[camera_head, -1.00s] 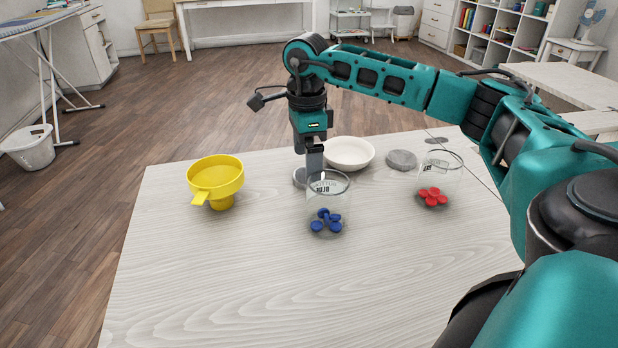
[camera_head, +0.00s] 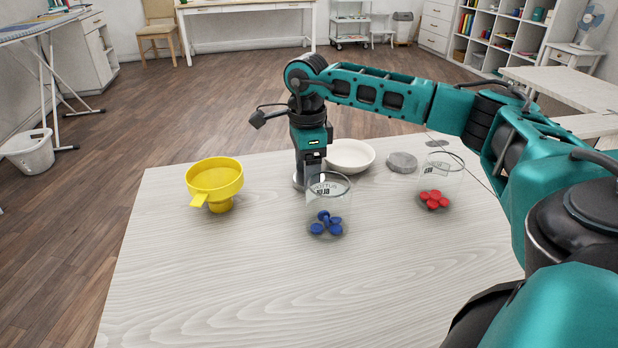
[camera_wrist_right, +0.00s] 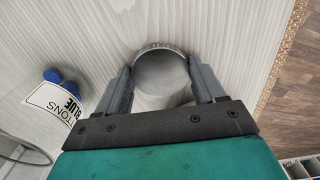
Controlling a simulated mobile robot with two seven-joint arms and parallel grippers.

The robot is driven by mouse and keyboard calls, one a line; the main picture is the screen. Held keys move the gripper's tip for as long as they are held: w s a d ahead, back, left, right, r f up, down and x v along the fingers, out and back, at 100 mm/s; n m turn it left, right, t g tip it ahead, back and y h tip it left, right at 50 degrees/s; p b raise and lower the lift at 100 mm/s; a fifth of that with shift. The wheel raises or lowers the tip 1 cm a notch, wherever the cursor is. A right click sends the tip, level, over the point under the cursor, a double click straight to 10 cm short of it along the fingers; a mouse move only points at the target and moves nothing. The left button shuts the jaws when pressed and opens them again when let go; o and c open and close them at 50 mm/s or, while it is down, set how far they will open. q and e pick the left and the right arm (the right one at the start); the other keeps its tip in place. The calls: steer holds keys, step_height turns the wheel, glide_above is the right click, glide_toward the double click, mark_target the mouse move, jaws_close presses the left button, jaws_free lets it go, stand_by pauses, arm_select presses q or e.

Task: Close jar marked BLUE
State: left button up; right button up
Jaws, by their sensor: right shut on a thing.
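The glass jar marked BLUE (camera_head: 330,190) stands open on the table with several blue buttons in it. It also shows at the left of the right wrist view (camera_wrist_right: 50,112). My right gripper (camera_head: 307,178) points down just behind and left of this jar. In the right wrist view its two fingers (camera_wrist_right: 162,80) are shut on the sides of a round grey lid (camera_wrist_right: 160,72), at table height. In the head view the lid (camera_head: 298,181) is mostly hidden behind the fingers and jar. My left gripper is not in view.
A second open jar (camera_head: 441,180) with red buttons stands at the right, with another grey lid (camera_head: 402,162) beside it. A white bowl (camera_head: 350,156) is behind the gripper. A yellow funnel (camera_head: 215,183) stands at the left. The front of the table (camera_head: 300,290) is clear.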

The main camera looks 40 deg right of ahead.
steer(key=shift+c, duration=1.3)
steer(key=shift+r, duration=0.15)
step_height(320, 180, up, 20)
steer(key=p, duration=0.5)
steer(key=shift+p, duration=0.35)
